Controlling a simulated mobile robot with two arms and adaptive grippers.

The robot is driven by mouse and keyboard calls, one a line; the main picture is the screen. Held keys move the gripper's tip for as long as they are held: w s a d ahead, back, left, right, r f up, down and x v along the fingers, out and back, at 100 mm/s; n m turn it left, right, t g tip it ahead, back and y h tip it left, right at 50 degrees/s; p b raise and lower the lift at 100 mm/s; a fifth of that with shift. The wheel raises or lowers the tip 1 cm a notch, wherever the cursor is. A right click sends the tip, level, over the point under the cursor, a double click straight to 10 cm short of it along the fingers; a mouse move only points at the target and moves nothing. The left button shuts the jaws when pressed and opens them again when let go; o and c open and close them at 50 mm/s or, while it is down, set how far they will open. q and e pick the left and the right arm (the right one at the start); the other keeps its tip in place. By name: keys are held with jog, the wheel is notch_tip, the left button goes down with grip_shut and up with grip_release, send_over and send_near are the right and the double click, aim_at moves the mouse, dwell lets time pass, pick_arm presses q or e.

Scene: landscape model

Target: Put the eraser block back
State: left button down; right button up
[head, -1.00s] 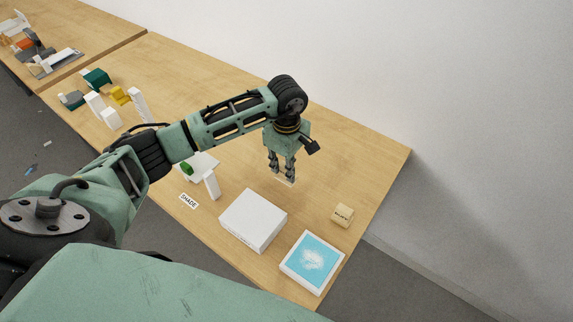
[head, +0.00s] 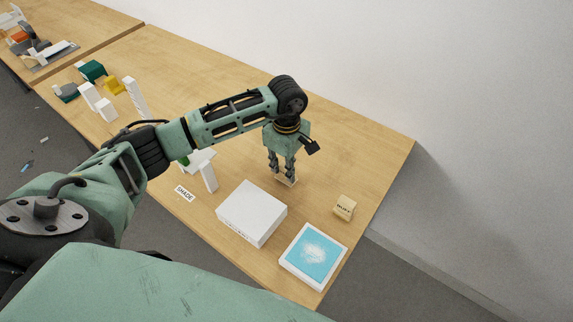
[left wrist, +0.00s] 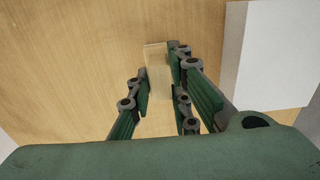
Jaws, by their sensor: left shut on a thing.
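A pale wooden block (head: 284,181), taken as the eraser block, is between the fingertips of my left gripper (head: 283,175). My left gripper is shut on it and points down over the wooden table (head: 365,160). In the left wrist view the block (left wrist: 156,70) shows between the fingers (left wrist: 160,85), partly hidden by them. I cannot tell whether its underside touches the table. My right gripper is not in view.
A white box (head: 252,212) stands close in front of the gripper. A white-framed blue panel (head: 287,257) and a small lettered wooden block (head: 344,207) are to its right. A SHADE card (head: 185,193) and white pieces are left. Table behind the gripper is clear.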

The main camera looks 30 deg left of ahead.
pick_arm(q)
jog(key=shift+f, duration=0.2)
dwell(0.6)
jog(key=c, duration=1.5)
grip_release()
jog(key=shift+c, duration=0.2)
jog(key=shift+r, duration=0.1)
notch_tip(320, 180, up, 12)
